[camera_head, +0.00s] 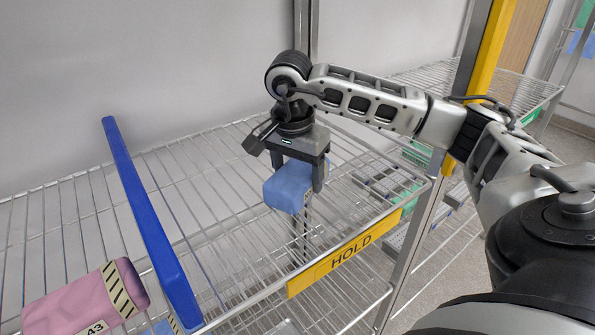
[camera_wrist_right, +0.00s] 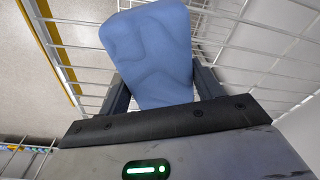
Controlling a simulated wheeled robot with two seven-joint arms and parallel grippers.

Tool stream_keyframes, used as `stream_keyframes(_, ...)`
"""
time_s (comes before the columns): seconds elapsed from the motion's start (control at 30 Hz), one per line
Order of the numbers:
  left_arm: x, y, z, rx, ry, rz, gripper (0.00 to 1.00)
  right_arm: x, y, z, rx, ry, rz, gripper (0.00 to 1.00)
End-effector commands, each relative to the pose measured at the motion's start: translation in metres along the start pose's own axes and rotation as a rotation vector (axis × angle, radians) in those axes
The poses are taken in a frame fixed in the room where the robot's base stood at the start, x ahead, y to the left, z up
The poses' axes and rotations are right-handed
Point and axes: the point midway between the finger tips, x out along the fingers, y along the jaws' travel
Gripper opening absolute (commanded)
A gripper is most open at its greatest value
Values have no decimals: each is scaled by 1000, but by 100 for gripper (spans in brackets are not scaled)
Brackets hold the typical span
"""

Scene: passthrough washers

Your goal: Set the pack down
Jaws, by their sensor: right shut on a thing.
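A blue pack (camera_head: 287,187) is held between the fingers of my right gripper (camera_head: 299,183), over the right part of the wire shelf (camera_head: 226,190). In the right wrist view the pack (camera_wrist_right: 148,50) fills the space between the two dark fingers of the gripper (camera_wrist_right: 160,88). I cannot tell whether the pack's underside touches the shelf wires. My left gripper is not in view.
A blue divider bar (camera_head: 150,225) runs across the shelf. A pink pack (camera_head: 85,299) lies left of it, with a partly hidden blue item beside it. A yellow HOLD label (camera_head: 345,252) is on the front edge. The wires right of the divider look clear.

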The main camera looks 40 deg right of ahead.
Motion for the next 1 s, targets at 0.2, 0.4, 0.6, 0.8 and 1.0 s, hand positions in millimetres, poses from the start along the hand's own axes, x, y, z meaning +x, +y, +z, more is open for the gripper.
stream_keyframes(0.2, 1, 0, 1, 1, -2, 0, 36, 1, 0, 0, 0, 0, 0, 87)
stream_keyframes(0.4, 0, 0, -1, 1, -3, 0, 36, -1, 0, 0, 0, 0, 0, 87)
stream_keyframes(0.6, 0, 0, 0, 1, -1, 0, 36, -22, -1, 0, -1, 0, -6, 87)
stream_keyframes(0.8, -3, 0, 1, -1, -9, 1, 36, -69, -1, -1, 0, 1, -7, 87)
stream_keyframes(1.0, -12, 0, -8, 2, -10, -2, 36, -108, 0, -1, 0, 2, -4, 87)
